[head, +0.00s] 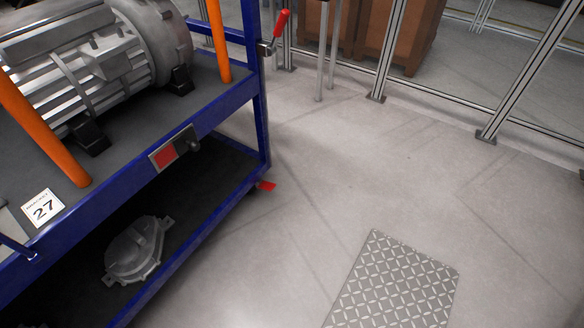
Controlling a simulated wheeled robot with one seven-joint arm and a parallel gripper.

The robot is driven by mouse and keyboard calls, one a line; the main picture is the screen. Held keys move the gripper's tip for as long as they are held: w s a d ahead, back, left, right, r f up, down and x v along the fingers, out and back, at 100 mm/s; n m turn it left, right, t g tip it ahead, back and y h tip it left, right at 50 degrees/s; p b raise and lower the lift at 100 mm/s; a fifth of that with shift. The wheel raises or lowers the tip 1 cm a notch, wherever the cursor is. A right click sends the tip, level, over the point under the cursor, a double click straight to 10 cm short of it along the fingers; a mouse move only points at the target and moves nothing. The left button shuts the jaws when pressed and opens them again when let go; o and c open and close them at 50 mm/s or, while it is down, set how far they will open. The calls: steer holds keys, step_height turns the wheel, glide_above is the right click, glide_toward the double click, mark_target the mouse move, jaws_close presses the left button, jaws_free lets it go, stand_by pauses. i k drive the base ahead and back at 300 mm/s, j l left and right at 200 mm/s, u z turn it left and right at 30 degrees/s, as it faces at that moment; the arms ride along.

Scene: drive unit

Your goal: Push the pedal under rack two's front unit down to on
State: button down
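A small red pedal (266,185) sticks out low at the near right corner of a blue rack (262,95), just above the grey floor. Only its tip shows; the rack's corner hides the rest, so I cannot tell its position. A large grey motor unit (95,55) sits on the rack's upper deck between orange posts. I cannot tell from any marking whether this is rack two. My gripper is not in this view.
A red-handled lever (281,24) stands at the rack's far post. A metal housing (137,250) lies on the lower shelf. A tread plate (393,285) lies on otherwise clear floor; framed fencing (388,50) and brown crates (400,30) stand behind.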

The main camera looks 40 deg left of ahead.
mark_target(268, 186)
steer(key=i+u, duration=0.2)
steer(key=i, duration=0.25)
steer(key=i+l+u, duration=0.2)
steer(key=i, duration=0.2)
steer(key=i+l+u, duration=0.2)
steer(key=i, duration=0.2)
steer(key=i+l+u, duration=0.2)
steer(key=i, duration=0.2)
steer(key=i+l+u, duration=1)
steer(key=l+u, duration=0.25)
